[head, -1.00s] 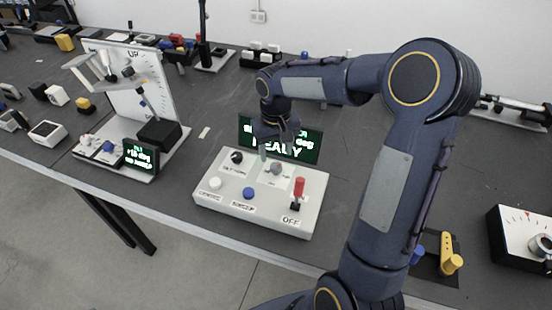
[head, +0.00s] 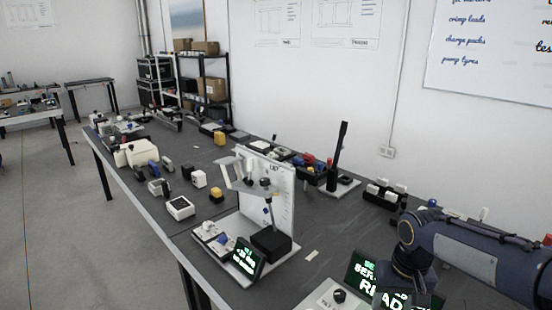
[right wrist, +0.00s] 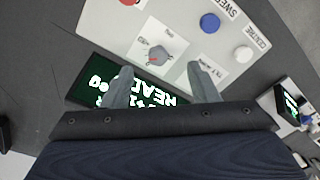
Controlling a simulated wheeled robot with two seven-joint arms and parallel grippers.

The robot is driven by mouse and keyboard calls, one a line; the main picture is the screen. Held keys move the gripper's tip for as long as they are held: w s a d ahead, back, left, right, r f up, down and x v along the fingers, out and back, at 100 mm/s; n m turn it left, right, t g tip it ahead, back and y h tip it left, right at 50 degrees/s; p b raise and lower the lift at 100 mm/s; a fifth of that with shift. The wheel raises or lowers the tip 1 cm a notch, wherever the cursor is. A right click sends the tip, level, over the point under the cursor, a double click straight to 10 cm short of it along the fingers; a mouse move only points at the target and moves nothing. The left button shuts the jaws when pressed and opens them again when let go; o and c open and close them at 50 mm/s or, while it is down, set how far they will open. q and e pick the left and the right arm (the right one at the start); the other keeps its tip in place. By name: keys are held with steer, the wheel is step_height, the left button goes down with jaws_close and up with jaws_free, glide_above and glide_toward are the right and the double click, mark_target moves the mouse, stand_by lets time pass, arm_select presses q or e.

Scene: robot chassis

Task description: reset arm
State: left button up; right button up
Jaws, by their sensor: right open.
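My right arm comes in from the right edge of the head view. Its gripper (right wrist: 160,75) is open in the right wrist view, with its two fingers spread and nothing between them. Past the fingertips is a white control panel (right wrist: 105,20) with a grey knob (right wrist: 155,56), a blue button (right wrist: 209,22) and a white button (right wrist: 243,54). The green-lettered display (right wrist: 85,85) lies partly under the fingers. In the head view the panel (head: 318,300) and display (head: 362,270) are cut off at the bottom. My left gripper is not in view.
An upright white board (head: 284,190) on a base with a small display (head: 246,258) stands left of the panel. A black post (head: 338,150) stands behind. Several small blocks and boxes lie along the table. Shelving (head: 205,85) stands against the wall.

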steer(key=s+a+r+t+y, duration=0.1)
steer(key=s+a+t, duration=0.1)
steer(key=s, duration=0.7)
steer(key=s+a+t+y, duration=0.2)
steer(key=s+a, duration=0.3)
steer(key=s, duration=0.5)
steer(key=shift+r+t, duration=0.35)
steer(key=shift+t, duration=0.15)
steer(key=shift+s, duration=0.1)
stand_by(2.1)
